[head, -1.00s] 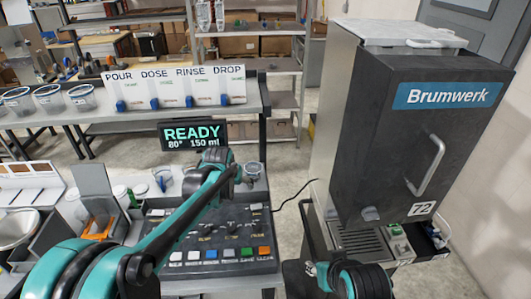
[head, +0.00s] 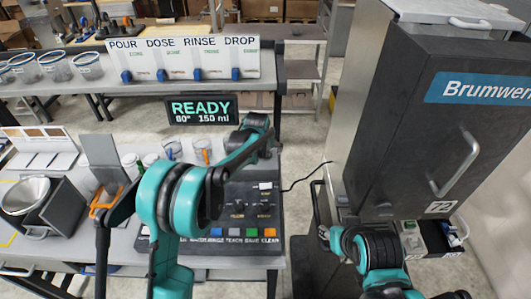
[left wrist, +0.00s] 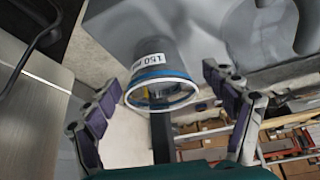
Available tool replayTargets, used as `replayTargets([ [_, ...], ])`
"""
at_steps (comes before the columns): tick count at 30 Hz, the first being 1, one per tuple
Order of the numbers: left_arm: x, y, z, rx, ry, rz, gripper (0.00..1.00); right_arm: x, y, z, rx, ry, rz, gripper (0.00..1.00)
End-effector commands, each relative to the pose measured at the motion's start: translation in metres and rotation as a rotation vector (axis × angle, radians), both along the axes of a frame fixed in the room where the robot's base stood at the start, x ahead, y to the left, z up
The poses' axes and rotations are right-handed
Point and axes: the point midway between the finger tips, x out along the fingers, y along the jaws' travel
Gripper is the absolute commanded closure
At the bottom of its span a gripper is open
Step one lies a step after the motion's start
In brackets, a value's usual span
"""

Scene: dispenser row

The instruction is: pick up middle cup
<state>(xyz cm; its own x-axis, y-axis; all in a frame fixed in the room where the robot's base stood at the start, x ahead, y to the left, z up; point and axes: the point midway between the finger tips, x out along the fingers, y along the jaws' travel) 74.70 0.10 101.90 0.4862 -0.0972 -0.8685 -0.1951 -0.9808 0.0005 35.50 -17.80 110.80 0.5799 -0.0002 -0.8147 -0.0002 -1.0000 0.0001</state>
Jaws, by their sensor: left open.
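In the left wrist view a clear cup (left wrist: 165,92) with a blue rim and a "150 ml" label is between the fingers of my left gripper (left wrist: 161,84). The fingers are spread apart, with gaps on both sides of the cup. In the head view two clear cups, a left one (head: 172,150) and one with something orange in or behind it (head: 203,152), are beyond my left arm. My left forearm covers the area to their right, and its fingertips are hidden there. I cannot tell which cup the wrist view shows.
A READY display (head: 201,109) stands behind the cups. A button panel (head: 250,215) is under my left forearm. A dark Brumwerk machine (head: 430,120) stands at the right. More blue-rimmed cups (head: 88,66) and a dispenser row (head: 184,60) are on the back bench.

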Motion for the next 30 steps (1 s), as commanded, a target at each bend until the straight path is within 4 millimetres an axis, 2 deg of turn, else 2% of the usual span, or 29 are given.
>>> replayTargets([
  [3, 0.0057, -0.0010, -0.0108, 0.000, 0.000, 0.000, 0.16, 0.0000, 0.0000, -0.0031, 0.000, 0.000, 0.000, 0.60],
  [11, 0.0069, -0.0011, -0.0122, 0.000, 0.000, 0.000, 0.16, 0.0000, 0.0000, -0.0026, 0.000, 0.000, 0.000, 0.60],
  [16, 0.0068, -0.0011, -0.0121, 0.000, 0.000, 0.000, 0.60, 0.0000, 0.0000, -0.0026, 0.000, 0.000, 0.000, 0.60],
  [17, 0.0068, -0.0011, -0.0121, 0.000, 0.000, 0.000, 0.62, 0.0000, 0.0000, -0.0026, 0.000, 0.000, 0.000, 0.60],
  [30, 0.0067, -0.0010, -0.0081, 0.000, 0.000, 0.000, 0.63, 0.0000, 0.0000, -0.0014, 0.000, 0.000, 0.000, 0.60],
])
